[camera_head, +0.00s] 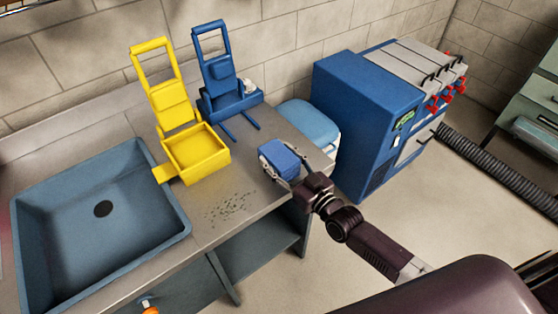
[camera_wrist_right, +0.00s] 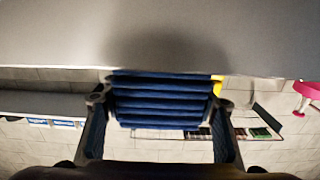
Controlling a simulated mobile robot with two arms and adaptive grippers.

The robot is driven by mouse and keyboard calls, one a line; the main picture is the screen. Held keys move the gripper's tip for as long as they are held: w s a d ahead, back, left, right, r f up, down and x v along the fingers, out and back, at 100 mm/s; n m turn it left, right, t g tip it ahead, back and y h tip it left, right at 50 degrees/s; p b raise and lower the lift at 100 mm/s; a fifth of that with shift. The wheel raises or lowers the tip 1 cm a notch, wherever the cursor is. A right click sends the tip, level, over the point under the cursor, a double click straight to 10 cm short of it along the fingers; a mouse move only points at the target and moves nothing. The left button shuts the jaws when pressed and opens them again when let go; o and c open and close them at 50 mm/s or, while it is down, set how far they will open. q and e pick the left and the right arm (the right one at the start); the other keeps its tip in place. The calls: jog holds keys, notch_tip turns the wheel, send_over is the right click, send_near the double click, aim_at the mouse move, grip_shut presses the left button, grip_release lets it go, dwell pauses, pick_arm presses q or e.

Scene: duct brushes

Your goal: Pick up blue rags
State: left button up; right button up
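The blue rags (camera_head: 283,158) are a folded, block-shaped stack at the right end of the steel counter. In the right wrist view the stack (camera_wrist_right: 160,100) shows several blue folded layers. My right gripper (camera_head: 284,170) has its fingers on opposite sides of the stack. In the wrist view both fingertips (camera_wrist_right: 160,104) press close against its two sides. I cannot tell whether the stack rests on the counter or is slightly above it. My left gripper is not in view.
The counter (camera_head: 225,240) holds a yellow wringer-like frame (camera_head: 195,155) and a blue one (camera_head: 235,105) behind the rags. A blue sink (camera_head: 60,240) is at left. A light-blue lidded bin (camera_head: 308,122) and a blue machine (camera_head: 350,105) stand to the right.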

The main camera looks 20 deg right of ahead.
jog(key=c, duration=0.8)
jog(key=shift+r, duration=0.1)
